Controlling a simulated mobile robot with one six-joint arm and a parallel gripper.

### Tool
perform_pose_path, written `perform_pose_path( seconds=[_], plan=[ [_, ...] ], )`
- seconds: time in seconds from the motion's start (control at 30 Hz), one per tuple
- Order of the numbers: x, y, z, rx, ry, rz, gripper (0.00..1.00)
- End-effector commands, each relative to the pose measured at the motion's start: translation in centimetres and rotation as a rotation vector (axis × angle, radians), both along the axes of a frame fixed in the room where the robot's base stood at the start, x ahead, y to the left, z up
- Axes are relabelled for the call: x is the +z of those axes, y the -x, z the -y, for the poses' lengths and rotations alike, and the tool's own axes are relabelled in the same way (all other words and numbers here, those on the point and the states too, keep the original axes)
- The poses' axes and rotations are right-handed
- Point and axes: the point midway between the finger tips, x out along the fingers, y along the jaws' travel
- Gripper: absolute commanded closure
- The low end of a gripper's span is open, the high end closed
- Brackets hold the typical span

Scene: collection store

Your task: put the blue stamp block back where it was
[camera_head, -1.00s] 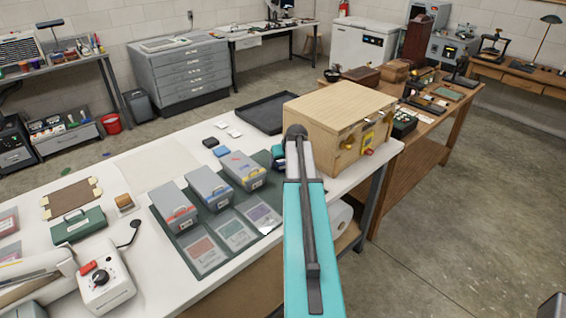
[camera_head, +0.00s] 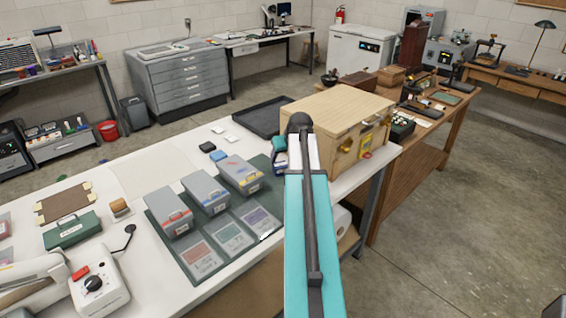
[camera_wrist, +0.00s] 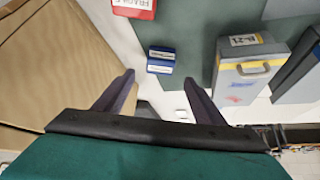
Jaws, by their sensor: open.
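The blue stamp block (camera_wrist: 161,60), with a white label on its side, shows in the wrist view. It sits near the edge of the dark green mat (camera_wrist: 190,22). My gripper (camera_wrist: 160,84) is open and empty; the block is beyond its fingertips, roughly in line with the gap between them, and apart from them. The mat also shows in the head view (camera_head: 212,226).
A red block (camera_wrist: 134,8) labelled FRAGILE lies beyond the blue one. A grey box with a yellow stripe (camera_wrist: 243,75) stands to the right, a wooden box (camera_wrist: 60,60) to the left. A blue pad (camera_head: 219,155) and a black pad (camera_head: 207,147) lie on the white table.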

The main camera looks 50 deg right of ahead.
Motion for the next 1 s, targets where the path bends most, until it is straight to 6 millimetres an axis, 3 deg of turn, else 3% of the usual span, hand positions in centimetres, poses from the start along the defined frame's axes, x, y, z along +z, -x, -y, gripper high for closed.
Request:
perform_pose_path(
  seconds=[0.37,1.0],
  plan=[
    [2.5,1.5,-0.8,0.000,0.000,0.000,0.36],
    [2.8,1.5,-0.9,0.001,0.000,0.000,0.36]
  ],
)
